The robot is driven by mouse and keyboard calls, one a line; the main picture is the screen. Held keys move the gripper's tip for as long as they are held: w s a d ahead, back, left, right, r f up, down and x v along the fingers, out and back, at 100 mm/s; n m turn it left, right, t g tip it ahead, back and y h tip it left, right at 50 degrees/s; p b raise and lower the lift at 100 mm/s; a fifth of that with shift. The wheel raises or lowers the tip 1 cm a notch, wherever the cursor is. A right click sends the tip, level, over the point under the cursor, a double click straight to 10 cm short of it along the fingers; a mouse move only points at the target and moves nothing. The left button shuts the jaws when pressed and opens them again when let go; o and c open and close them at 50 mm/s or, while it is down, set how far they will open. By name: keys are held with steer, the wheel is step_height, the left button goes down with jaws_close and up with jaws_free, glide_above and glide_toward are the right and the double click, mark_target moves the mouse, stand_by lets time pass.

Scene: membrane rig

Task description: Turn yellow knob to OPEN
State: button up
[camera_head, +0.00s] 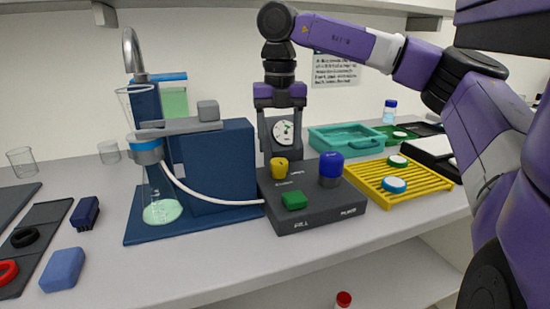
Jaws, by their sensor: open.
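The yellow knob (279,165) stands on the back left of a dark grey control box (320,215), with small lettering beside it that I cannot read. My gripper (281,125) points down above and around the knob in the picture, its fingers apart and empty. I cannot tell how far it is from the knob in depth. A round white gauge (283,132) shows between the fingers. A blue knob (331,166) stands on the box to the right, and a green block-like button (294,200) sits in front.
A blue filtration stand (222,165) with a flask (161,205) is left of the box; a white hose (205,198) runs between them. A yellow slatted rack (405,188) and teal tray (345,139) are right.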

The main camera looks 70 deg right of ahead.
mark_target(279, 161)
steer(key=shift+f, duration=2.3)
jaws_close()
